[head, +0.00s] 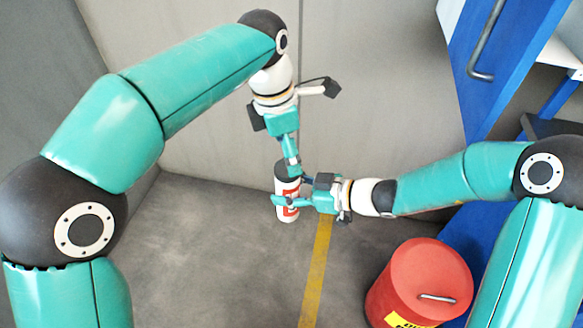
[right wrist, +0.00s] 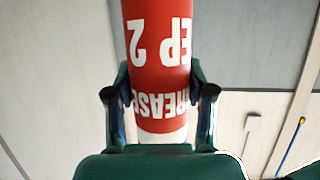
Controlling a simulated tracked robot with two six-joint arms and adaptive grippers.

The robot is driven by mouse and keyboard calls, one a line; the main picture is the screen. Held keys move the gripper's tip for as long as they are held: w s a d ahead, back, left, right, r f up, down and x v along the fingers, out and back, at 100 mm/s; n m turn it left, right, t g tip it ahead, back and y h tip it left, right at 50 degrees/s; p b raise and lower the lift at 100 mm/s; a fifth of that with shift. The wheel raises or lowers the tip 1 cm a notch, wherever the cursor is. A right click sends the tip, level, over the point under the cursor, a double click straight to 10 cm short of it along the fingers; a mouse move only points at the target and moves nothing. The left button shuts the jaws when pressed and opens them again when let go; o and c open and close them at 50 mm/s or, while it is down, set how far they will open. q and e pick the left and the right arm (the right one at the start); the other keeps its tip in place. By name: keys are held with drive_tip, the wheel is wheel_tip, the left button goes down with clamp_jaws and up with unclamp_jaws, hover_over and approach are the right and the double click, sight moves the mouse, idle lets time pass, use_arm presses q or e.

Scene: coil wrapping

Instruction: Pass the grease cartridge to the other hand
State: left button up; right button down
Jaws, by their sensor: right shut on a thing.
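The grease cartridge (head: 287,185) is a white and red cylinder with a dark top end, upright in the air at the middle of the head view. My right gripper (head: 284,201) reaches it from the right and is shut around its lower part. In the right wrist view the red cartridge (right wrist: 158,60), with white lettering, stands between both fingers (right wrist: 160,110). My left gripper (head: 293,168) points down from above, its fingertips at the cartridge's upper end. Its fingers overlap edge-on, so I cannot tell whether they touch it or are open.
A red drum (head: 420,280) with a lid handle and yellow label stands on the floor at lower right. A blue door (head: 500,70) with a metal handle and shelving are at upper right. A yellow line (head: 317,270) crosses the grey floor. The floor left of it is clear.

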sight(285, 186)
use_arm(q)
wheel_tip(285, 186, down, 7)
drive_tip(key=d, duration=0.1)
drive_tip(key=shift+f, duration=0.2)
drive_tip(key=shift+w, duration=0.1)
drive_tip(key=c, duration=1.6)
use_arm(e)
drive_tip(key=shift+w+r, duration=0.1)
use_arm(q)
clamp_jaws()
use_arm(e)
drive_tip(key=shift+c, duration=1.6)
unclamp_jaws()
drive_tip(key=shift+d, duration=0.1)
